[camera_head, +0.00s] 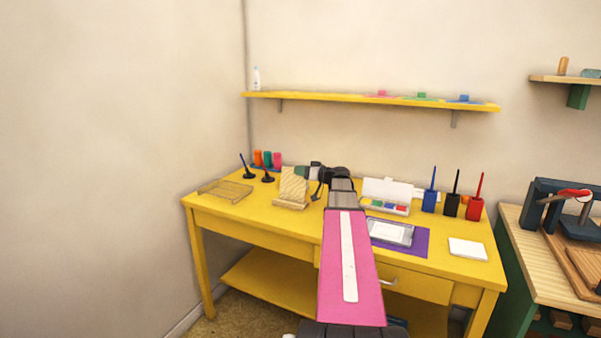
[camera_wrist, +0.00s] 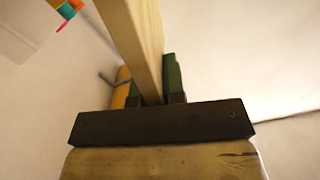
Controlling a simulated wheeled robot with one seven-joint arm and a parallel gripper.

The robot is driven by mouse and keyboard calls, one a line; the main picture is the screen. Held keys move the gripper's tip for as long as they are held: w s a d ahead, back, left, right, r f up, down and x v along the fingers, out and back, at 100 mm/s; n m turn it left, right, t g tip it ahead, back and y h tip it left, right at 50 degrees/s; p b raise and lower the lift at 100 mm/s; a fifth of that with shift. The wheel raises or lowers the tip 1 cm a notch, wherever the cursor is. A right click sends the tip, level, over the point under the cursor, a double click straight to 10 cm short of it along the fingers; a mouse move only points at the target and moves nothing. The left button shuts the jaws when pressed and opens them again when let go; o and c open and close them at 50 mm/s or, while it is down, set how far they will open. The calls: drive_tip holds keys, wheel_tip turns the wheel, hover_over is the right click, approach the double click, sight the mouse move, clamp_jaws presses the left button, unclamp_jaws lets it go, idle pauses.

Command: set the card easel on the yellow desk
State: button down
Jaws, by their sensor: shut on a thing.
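The card easel (camera_head: 294,186) is pale wood with a slanted back and a small ledge at its foot. It stands roughly upright at the left middle of the yellow desk (camera_head: 262,226). My gripper (camera_head: 303,173) reaches it from the right and is shut on its upper edge. In the wrist view, the green fingers (camera_wrist: 152,92) close on both sides of a pale wooden board of the easel (camera_wrist: 138,35). I cannot tell whether the easel's foot touches the desk or hangs just above it.
A paint box (camera_head: 388,195), a purple mat (camera_head: 416,246), a white pad (camera_head: 467,248) and brush pots (camera_head: 451,204) are to the right. A yellow shelf (camera_head: 340,99) hangs above.

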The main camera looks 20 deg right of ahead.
drive_tip(key=c, duration=1.6)
unclamp_jaws()
drive_tip(key=shift+f, duration=0.15)
drive_tip(key=o, duration=0.4)
drive_tip(key=shift+s+d, duration=0.2)
drive_tip(key=shift+s, duration=0.05)
drive_tip(key=v, duration=1.1)
drive_tip(key=shift+s+d, duration=0.1)
drive_tip(key=shift+s, duration=0.05)
